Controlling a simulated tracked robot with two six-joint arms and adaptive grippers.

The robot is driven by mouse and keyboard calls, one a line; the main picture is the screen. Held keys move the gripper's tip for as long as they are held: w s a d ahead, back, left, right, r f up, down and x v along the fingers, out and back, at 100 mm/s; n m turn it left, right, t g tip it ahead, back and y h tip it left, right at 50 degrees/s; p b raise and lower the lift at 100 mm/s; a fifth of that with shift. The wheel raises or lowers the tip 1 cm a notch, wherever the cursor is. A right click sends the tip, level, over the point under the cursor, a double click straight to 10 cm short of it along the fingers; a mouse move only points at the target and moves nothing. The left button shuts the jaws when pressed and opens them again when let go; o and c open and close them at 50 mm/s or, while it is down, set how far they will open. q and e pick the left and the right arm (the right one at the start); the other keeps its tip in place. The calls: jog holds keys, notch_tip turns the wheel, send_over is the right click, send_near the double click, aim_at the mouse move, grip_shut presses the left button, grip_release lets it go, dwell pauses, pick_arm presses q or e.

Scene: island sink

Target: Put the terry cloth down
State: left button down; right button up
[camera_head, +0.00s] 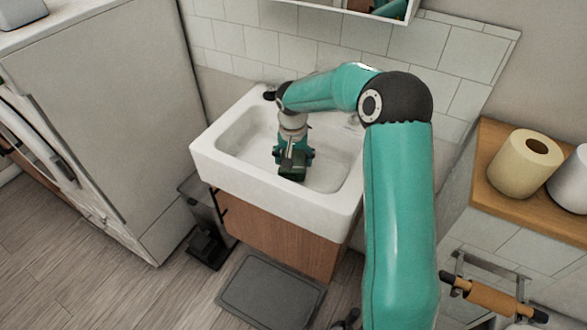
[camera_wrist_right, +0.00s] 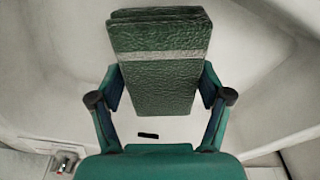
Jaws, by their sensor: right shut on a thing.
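The terry cloth (camera_wrist_right: 160,70) is a folded, dark green block with a pale stripe across it. My right gripper (camera_wrist_right: 160,98) is shut on it, with one finger on each side of the cloth. In the head view the right gripper (camera_head: 293,160) points down inside the white sink (camera_head: 208,165), and the cloth (camera_head: 292,173) shows as a small dark green patch below the fingers. The wrist view shows white basin surface around the cloth. I cannot tell whether the cloth touches the basin floor. My left gripper is not in view.
The sink stands on a wooden cabinet (camera_head: 275,245) against a tiled wall. A tall pale appliance (camera_head: 105,100) is to the left. Toilet rolls (camera_head: 524,163) stand on a wooden shelf (camera_head: 490,150) at the right. A grey scale-like slab (camera_head: 270,290) and a black pedal bin (camera_head: 207,245) are on the floor.

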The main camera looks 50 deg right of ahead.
jog(key=shift+f, duration=2.15)
jog(key=o, duration=1.1)
jog(key=shift+f, duration=0.1)
jog(key=shift+c, duration=0.2)
jog(key=r, duration=0.4)
jog(key=a+r, duration=0.1)
jog(key=r, duration=0.3)
jog(key=s+r, duration=0.1)
jog(key=r, duration=0.3)
jog(key=shift+a+r, duration=0.1)
jog(key=shift+a, duration=0.1)
jog(key=shift+s, duration=0.1)
